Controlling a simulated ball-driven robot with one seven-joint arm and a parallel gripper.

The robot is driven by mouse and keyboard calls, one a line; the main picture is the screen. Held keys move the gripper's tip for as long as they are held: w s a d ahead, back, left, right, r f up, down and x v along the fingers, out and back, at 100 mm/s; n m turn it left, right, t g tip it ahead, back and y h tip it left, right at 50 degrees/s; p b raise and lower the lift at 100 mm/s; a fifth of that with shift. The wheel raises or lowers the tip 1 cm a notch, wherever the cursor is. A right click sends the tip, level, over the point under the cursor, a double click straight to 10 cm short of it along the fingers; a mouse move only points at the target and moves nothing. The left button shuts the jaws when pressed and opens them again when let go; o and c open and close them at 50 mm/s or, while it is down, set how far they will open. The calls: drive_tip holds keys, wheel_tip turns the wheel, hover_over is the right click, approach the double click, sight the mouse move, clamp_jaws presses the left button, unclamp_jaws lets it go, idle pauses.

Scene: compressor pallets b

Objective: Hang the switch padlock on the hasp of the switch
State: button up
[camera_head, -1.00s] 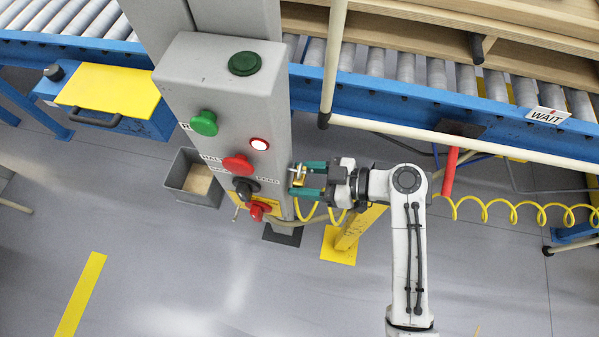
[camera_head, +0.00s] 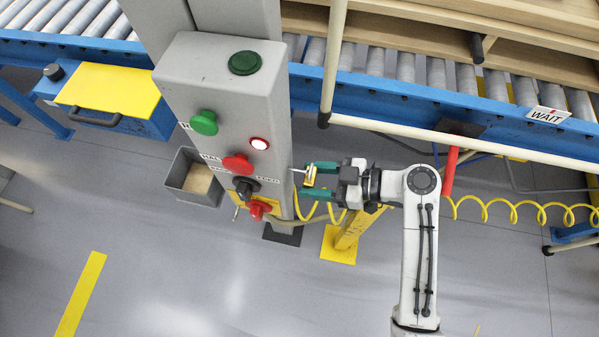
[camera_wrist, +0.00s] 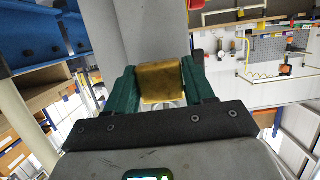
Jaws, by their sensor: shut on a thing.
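A brass padlock (camera_head: 309,177) with a silvery shackle is held between the green fingertips of my gripper (camera_head: 310,179), just right of the grey control box. The shackle points left toward the box. In the wrist view the brass padlock body (camera_wrist: 161,82) sits between the two green fingers (camera_wrist: 161,88), and its shackle is mostly hidden. On the lower front of the box are a black knob (camera_head: 245,187) and a red knob-like part (camera_head: 259,210) over a yellow plate. I cannot make out the hasp clearly. The padlock is apart from these parts.
The grey control box (camera_head: 222,95) also carries green and red buttons and a lit lamp (camera_head: 260,144). A grey open bin (camera_head: 180,185) is at its left. A yellow post foot (camera_head: 339,245) and coiled yellow hose (camera_head: 510,210) are at right. Open floor lies in front.

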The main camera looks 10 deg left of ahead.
drive_tip(key=shift+f+v, duration=0.2)
drive_tip(key=shift+v, duration=0.65)
drive_tip(key=shift+f+v, duration=0.2)
drive_tip(key=shift+v, duration=0.65)
drive_tip(key=shift+f+v, duration=0.2)
drive_tip(key=shift+v, duration=0.7)
drive_tip(key=shift+d, duration=0.2)
